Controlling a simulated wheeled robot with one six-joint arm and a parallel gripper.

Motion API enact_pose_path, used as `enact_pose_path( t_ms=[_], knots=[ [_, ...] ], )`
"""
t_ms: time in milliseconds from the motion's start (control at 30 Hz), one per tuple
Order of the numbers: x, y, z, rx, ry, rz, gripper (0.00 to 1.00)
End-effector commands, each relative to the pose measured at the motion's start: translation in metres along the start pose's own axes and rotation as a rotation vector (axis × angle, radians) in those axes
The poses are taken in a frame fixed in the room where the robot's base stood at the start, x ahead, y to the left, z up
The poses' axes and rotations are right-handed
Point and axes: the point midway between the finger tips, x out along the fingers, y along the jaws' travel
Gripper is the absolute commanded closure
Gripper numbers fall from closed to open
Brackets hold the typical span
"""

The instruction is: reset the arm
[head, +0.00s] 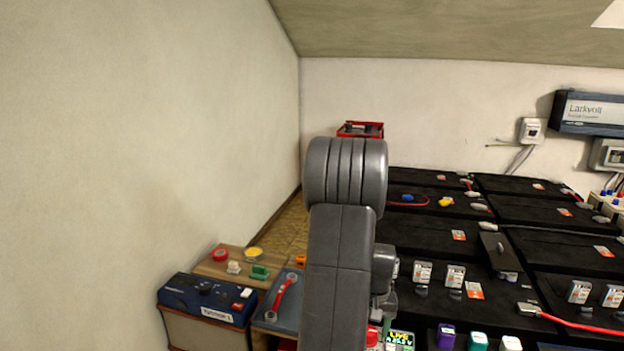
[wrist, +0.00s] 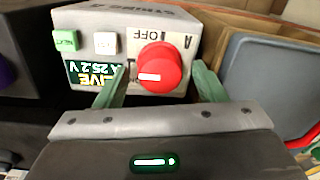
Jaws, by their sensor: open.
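My gripper (wrist: 158,84) is open in the wrist view, with one green finger on each side of a round red knob (wrist: 160,66). I cannot tell whether either finger touches the knob. The knob sits on a light grey box (wrist: 205,52) with an OFF mark, a green button (wrist: 66,41), a white button (wrist: 105,43) and a lit display (wrist: 90,73) that reads LIVE and 25.2 V. In the head view my grey arm covers most of the gripper. The display (head: 401,340) and part of the red knob (head: 372,338) show low beside the arm.
Black battery blocks (head: 440,232) with tags and cables fill the right side. A navy case (head: 205,298) and a wooden board (head: 225,263) with small coloured parts stand at the lower left. A red tray (head: 361,129) is behind the arm. The air left of the arm is clear.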

Motion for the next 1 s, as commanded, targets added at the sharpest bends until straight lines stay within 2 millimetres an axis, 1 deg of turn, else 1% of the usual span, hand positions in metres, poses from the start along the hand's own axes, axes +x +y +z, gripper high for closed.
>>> enact_pose_path(
  t_ms=[167, 267, 367, 900, 1000],
  knots=[
    [-0.005, 0.0, 0.0, -0.006, 0.001, 0.0, 0.36],
    [-0.016, 0.0, -0.001, -0.01, 0.001, 0.0, 0.36],
    [-0.034, 0.0, -0.001, -0.01, 0.004, 0.001, 0.36],
    [-0.142, 0.0, -0.001, -0.011, 0.005, 0.001, 0.36],
    [-0.114, 0.0, 0.001, -0.011, -0.005, 0.0, 0.36]
  ],
)
